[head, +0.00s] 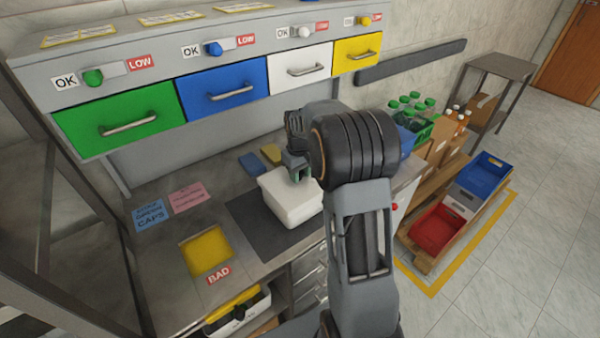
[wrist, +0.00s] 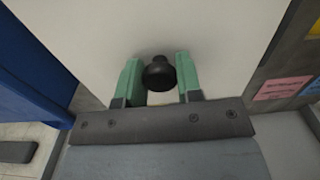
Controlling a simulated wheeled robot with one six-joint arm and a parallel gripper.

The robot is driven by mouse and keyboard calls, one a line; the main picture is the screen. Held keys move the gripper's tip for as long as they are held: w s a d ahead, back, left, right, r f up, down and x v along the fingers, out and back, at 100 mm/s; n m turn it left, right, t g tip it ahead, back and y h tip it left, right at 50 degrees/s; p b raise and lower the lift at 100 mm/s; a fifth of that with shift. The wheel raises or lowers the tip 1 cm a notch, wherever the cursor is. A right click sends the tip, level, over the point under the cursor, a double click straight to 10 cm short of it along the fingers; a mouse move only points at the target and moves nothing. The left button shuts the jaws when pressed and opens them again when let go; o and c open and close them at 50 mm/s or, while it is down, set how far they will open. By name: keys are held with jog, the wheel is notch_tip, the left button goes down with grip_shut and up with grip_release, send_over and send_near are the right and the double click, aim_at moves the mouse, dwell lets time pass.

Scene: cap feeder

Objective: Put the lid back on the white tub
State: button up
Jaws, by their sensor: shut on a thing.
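The white tub (head: 292,214) stands on a dark mat on the steel worktop. Its white lid (head: 276,184) covers its top; I cannot tell whether it is seated all round. In the wrist view the lid (wrist: 190,35) fills the middle, with a round black knob (wrist: 158,73). My gripper (wrist: 158,80) has its green fingers on either side of the knob and is shut on it. In the head view my gripper (head: 299,172) points down at the lid, and my arm hides the tub's right side.
The dark mat (head: 262,232) lies under the tub. A yellow BAD area (head: 206,250) and blue and pink cards lie to the left. Blue and yellow pads lie behind. Coloured drawers (head: 222,88) hang above. A blue crate (head: 408,142) stands behind my arm.

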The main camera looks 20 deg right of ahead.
jog(key=o, duration=1.5)
jog(key=shift+r, duration=0.15)
jog(key=shift+r+p, duration=2.7)
jog(key=shift+r, duration=0.7)
grip_shut()
jog(key=shift+f+b, duration=0.35)
jog(key=shift+f, duration=0.1)
